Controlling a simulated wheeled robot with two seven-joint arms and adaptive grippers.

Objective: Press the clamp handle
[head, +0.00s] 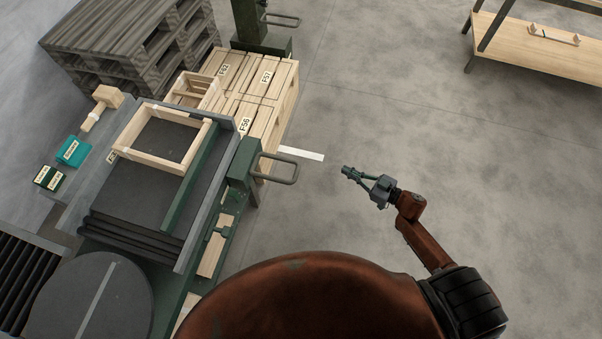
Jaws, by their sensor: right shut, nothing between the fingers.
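The clamp handle is a grey metal loop (280,168) that sticks out to the right from a green clamp block (242,163) at the right edge of the workbench. A wooden crate frame (200,150) lies on the dark bench top, beside a long green bar (192,180). My right gripper (347,171) is shut and empty over the bare floor, to the right of the handle and apart from it. My left gripper is not in view.
Wooden crates (283,80) stand behind the bench, with a dark pallet stack (130,45) beyond. A wooden mallet (108,96) and small teal box (73,151) lie at the left. Another green post with a handle (282,20) stands at the back.

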